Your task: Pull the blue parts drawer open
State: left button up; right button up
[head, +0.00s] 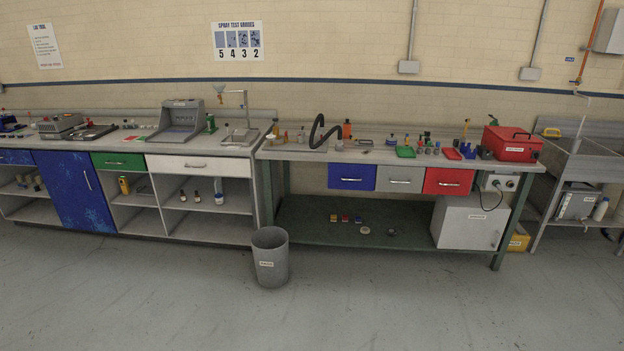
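A blue drawer (352,177) hangs under the top of the right-hand workbench, at the left end of a row of three. It looks shut, with a pale handle or label strip on its front. A grey drawer (400,179) and a red drawer (448,181) sit to its right. Another blue drawer front (16,157) shows at the far left, above open shelves, partly cut off by the picture edge. I cannot read any label naming the parts drawer. Neither of my grippers is in view.
A grey bin (270,258) stands on the floor in front of the gap between the benches, left of the blue drawer. The bench's green lower shelf (350,222) holds small items. A white cabinet (467,224) stands at its right. The floor in front is clear.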

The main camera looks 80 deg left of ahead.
aim_at(341, 176)
jog(key=u, duration=2.55)
jog(key=i, duration=2.65)
